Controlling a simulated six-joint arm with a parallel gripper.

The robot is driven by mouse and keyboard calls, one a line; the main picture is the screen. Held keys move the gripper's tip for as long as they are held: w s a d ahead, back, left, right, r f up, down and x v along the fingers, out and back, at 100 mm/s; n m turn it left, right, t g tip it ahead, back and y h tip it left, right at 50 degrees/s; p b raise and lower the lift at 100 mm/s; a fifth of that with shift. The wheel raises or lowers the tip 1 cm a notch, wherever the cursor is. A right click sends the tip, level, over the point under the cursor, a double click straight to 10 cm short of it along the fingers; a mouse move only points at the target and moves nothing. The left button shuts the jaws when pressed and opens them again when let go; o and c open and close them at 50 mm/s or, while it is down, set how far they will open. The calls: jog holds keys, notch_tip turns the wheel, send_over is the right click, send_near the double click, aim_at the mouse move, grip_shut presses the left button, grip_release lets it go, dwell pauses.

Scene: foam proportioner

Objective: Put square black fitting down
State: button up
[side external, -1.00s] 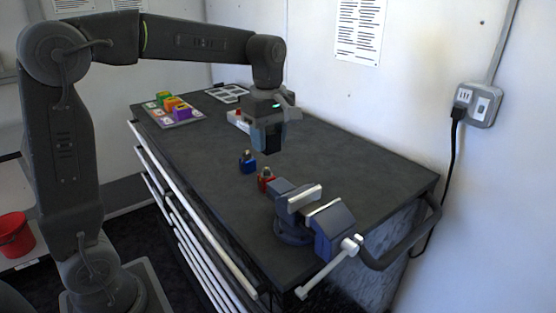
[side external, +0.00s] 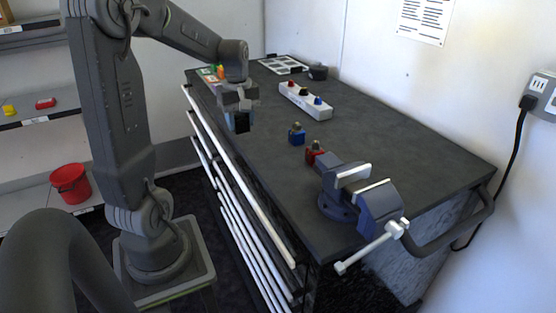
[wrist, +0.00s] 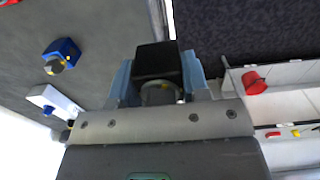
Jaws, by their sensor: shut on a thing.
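The square black fitting (side external: 241,123) is held at the end of my gripper (side external: 239,112), in the air near the workbench's long left edge. In the wrist view the black fitting (wrist: 157,60) sits between the two light-blue fingers of my gripper (wrist: 157,78), which are shut on it. A round metallic part shows at the fitting's near side. The fitting looks clear of the bench, though its exact height is hard to tell.
A blue fitting (side external: 297,136) and a red fitting (side external: 315,152) stand on the dark bench (side external: 410,145) beside the blue vise (side external: 365,200). Behind them is a white block (side external: 305,101) with coloured pieces. Coloured blocks at the far left are partly hidden. The right of the bench is clear.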

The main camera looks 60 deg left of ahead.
send_over(278, 165)
notch_tip(278, 165, down, 6)
jog(key=shift+r, duration=0.1)
jog(key=shift+f, duration=2.05)
jog(key=o, duration=1.1)
jog(key=shift+f, duration=0.15)
